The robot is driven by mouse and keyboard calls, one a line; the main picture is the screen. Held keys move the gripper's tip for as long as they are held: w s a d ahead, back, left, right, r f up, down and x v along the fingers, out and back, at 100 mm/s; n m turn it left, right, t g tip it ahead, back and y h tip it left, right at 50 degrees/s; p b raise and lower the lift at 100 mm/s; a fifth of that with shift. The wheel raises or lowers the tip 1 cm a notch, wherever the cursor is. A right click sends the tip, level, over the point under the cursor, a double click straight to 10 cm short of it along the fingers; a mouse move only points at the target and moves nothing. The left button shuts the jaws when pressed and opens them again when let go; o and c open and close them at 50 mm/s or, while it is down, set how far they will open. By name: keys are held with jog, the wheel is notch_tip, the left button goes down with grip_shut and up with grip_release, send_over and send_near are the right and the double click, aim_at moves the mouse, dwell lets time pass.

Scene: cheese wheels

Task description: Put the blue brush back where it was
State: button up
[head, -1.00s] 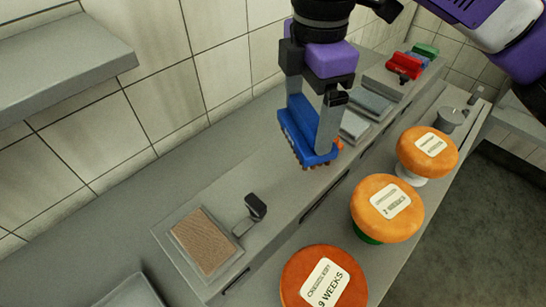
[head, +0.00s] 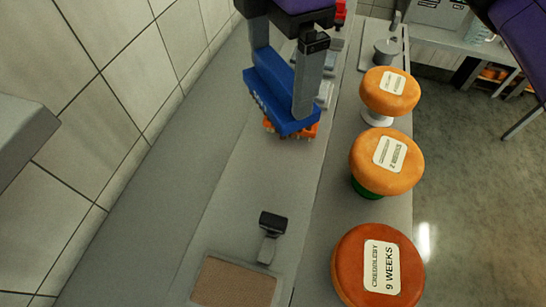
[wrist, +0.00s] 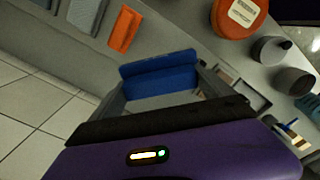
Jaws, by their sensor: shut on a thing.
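My gripper (head: 284,84) is shut on the blue brush (head: 270,92) and holds it over the grey ledge (head: 225,205). The brush is a long blue block, its length running from upper left to lower right in the head view. In the wrist view the blue brush (wrist: 160,72) lies across between the fingers of my gripper (wrist: 160,85). An orange brush (head: 306,131) shows partly from behind and below the blue one. It shows whole in the wrist view (wrist: 125,28), apart from the blue brush. How high the blue brush is above the ledge I cannot tell.
Three cheese wheels (head: 389,91) (head: 387,161) (head: 378,266) stand along the right of the ledge. A black-handled tool (head: 272,222) and a framed brown pad (head: 235,283) are at the near end. Grey trays (head: 325,94) lie behind the gripper. The ledge between brush and tool is clear.

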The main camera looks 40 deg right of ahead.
aim_at(278, 107)
notch_tip(278, 107, down, 18)
jog(key=shift+a+f, duration=0.1)
jog(key=shift+f, duration=0.1)
jog(key=shift+f, duration=0.1)
dwell(0.3)
jog(key=o, duration=1)
jog(key=shift+o, duration=0.2)
notch_tip(278, 107, up, 12)
jog(key=shift+r, duration=0.1)
